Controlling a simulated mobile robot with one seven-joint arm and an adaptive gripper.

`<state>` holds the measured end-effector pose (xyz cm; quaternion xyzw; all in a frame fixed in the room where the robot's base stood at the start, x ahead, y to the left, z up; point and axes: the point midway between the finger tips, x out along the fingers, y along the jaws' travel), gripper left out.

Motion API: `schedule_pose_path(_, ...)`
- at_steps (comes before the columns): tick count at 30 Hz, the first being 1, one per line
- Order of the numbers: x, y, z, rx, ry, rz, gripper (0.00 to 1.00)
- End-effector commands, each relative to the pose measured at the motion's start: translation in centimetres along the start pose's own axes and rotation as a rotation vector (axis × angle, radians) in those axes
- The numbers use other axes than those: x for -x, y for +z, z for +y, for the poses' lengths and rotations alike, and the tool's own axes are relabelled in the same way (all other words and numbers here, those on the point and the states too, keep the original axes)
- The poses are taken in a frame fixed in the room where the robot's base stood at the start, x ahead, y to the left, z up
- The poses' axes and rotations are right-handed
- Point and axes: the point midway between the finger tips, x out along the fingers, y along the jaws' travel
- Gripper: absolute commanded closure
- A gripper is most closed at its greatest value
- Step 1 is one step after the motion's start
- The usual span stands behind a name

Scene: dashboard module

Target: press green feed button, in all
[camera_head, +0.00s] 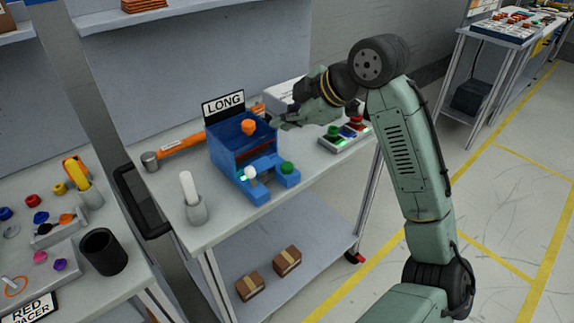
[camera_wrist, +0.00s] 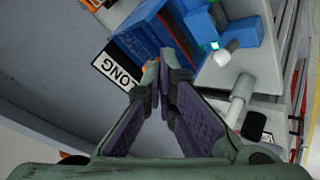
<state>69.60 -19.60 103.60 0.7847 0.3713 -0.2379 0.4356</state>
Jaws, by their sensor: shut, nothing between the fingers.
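The blue module (camera_head: 228,150) stands on the grey bench, with a LONG sign (camera_head: 223,103) at its back and an orange knob (camera_head: 248,127) in its upper part. A green button (camera_head: 287,168) sits on its front right foot, beside a white knob (camera_head: 250,172) and a lit green lamp (camera_head: 243,179). My gripper (camera_head: 272,122) is shut and empty, just right of the module's upper part and apart from the green button. In the wrist view my gripper (camera_wrist: 161,66) points at the blue module (camera_wrist: 150,32); the green button cannot be made out there.
A grey panel with another green button (camera_head: 333,131) and red ones stands right of the module. An orange-handled hammer (camera_head: 185,147) lies behind left. A white pestle in a grey cup (camera_head: 196,209) stands at front left. A black cup (camera_head: 103,251) stands on the left table.

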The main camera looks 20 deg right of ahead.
Motion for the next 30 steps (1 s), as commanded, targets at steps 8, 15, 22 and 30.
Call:
schedule_pose_path(8, -2.2, 1.7, -1.6, 0.0, 0.0, -0.001, 1.0)
schedule_pose_path(15, -4.7, 3.5, -3.4, 0.0, 0.0, -0.001, 1.0)
schedule_pose_path(22, -5.9, 4.2, -4.3, 0.001, 0.0, 0.001, 1.0)
schedule_pose_path(30, -5.9, 4.3, -4.3, 0.001, 0.0, 0.0, 1.0)
